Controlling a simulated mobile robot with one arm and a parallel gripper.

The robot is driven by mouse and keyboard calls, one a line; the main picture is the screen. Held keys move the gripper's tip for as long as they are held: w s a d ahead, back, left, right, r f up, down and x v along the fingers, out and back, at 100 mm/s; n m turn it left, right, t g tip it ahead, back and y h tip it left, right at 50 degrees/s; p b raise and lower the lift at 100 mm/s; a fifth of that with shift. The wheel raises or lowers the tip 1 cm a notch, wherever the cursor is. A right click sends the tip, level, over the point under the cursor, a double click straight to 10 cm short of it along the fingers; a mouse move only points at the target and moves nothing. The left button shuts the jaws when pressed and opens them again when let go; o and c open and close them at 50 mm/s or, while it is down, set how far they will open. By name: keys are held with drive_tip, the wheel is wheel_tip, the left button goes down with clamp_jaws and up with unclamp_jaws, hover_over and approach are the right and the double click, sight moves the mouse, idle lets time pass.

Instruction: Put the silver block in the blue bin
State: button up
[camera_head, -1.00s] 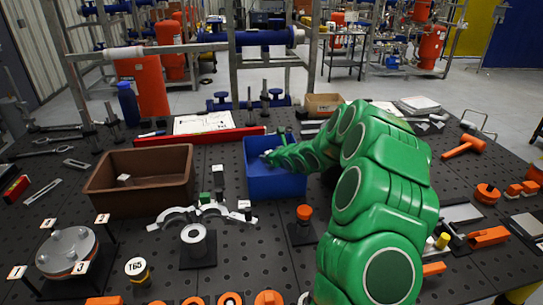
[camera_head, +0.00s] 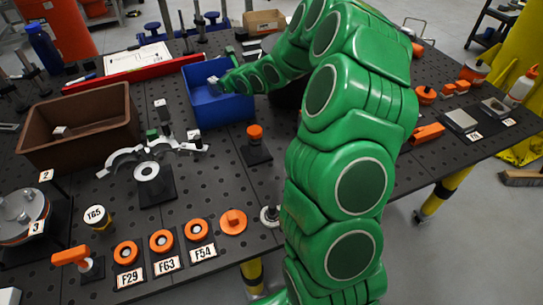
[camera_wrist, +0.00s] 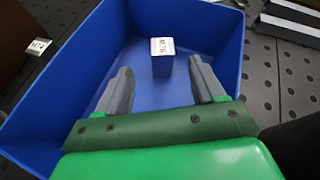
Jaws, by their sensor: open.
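The blue bin (camera_head: 222,108) stands on the dark perforated table, and it fills much of the wrist view (camera_wrist: 60,105). My gripper (camera_wrist: 160,85) points down into it with its two grey fingers apart. A small block (camera_wrist: 162,66) with a white labelled top and grey-blue sides shows inside the bin, just beyond and between the fingertips. It appears to be the silver block, apart from both fingers. Whether it rests on the bin floor is hard to tell. In the head view my gripper (camera_head: 218,82) is small at the bin, and its fingers are hard to make out.
A brown bin (camera_head: 100,105) holding a small pale block (camera_head: 60,131) stands left of the blue bin. A curved metal part (camera_head: 150,150) and an orange-topped post (camera_head: 255,140) stand in front. Orange rings line the near edge. A red bar (camera_head: 140,72) lies behind.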

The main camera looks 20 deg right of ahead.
drive_tip(key=s+a+r+n+y, duration=0.2)
drive_tip(key=s+a+r+n, duration=0.2)
drive_tip(key=a+r+n, duration=0.15)
drive_tip(key=s+a+r+n+y, duration=0.3)
drive_tip(key=a+r+n, duration=0.1)
drive_tip(key=a+r, duration=0.3)
drive_tip(key=s+a+r+n+g+y, duration=0.1)
drive_tip(key=s+a+r+n+g, duration=0.2)
drive_tip(key=s, duration=0.4)
drive_tip(key=s+a+n+g, duration=0.2)
drive_tip(key=s+a+n, duration=0.2)
drive_tip(key=s, duration=0.2)
drive_tip(key=s+a+r+n+g+y, duration=0.1)
drive_tip(key=s+a+r+n+g, duration=0.2)
drive_tip(key=s, duration=0.4)
drive_tip(key=s+d+f+n+g+h, duration=0.1)
drive_tip(key=s+f+n+g+h, duration=0.15)
drive_tip(key=s, duration=0.55)
drive_tip(key=s+d+f+n+g+h, duration=0.1)
drive_tip(key=s+d+f+n, duration=0.2)
drive_tip(key=s, duration=0.5)
drive_tip(key=s+d+f+n+g+h, duration=0.1)
drive_tip(key=s+d+h, duration=0.3)
drive_tip(key=s+d, duration=0.4)
drive_tip(key=s+d+f+n+g+h, duration=0.1)
drive_tip(key=s+d+f+n+h, duration=0.2)
drive_tip(key=s+d, duration=0.5)
drive_tip(key=shift+d+n+h, duration=0.15)
drive_tip(key=shift+n+h, duration=0.2)
drive_tip(key=shift+n, duration=0.15)
